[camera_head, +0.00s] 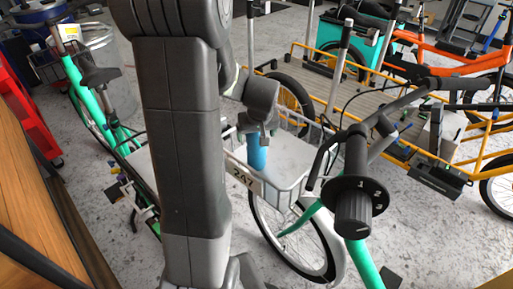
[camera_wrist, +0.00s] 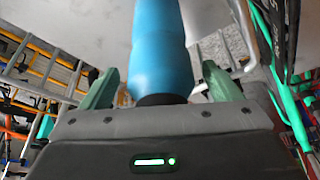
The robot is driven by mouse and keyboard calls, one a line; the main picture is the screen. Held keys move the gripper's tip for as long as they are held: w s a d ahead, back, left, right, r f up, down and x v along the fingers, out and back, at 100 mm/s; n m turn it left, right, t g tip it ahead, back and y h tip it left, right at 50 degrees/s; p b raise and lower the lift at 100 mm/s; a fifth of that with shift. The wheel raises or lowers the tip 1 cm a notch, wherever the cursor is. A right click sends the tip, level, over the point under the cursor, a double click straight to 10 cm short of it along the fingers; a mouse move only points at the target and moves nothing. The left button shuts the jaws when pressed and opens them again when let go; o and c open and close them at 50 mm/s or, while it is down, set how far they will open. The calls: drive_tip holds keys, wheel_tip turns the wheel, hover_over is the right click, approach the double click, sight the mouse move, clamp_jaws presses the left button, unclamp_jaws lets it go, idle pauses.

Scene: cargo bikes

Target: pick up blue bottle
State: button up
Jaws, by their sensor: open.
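The blue bottle (camera_head: 257,158) appears upright in the wire front basket (camera_head: 292,196) of a green bike, close behind the plate marked 247. My gripper (camera_head: 257,134) is above it at its top end, and the gripper hides that end. In the wrist view the blue bottle (camera_wrist: 160,45) lies between the two green fingers of my gripper (camera_wrist: 160,86). The fingers are open, one on each side, with a visible gap on the right. Whether either finger touches the bottle I cannot tell.
The handlebar with a black grip (camera_head: 354,170) rises right of the basket. My arm covers the left-centre of the head view. A yellow-framed cargo bike (camera_head: 400,110) stands behind right, an orange bike (camera_head: 450,62) beyond it. A wooden surface (camera_head: 40,215) is at left.

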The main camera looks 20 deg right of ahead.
drive_tip(key=shift+w+f, duration=0.15)
drive_tip(key=shift+f, duration=0.35)
drive_tip(key=c, duration=1.3)
drive_tip(key=shift+c, duration=0.2)
drive_tip(key=shift+r, duration=0.1)
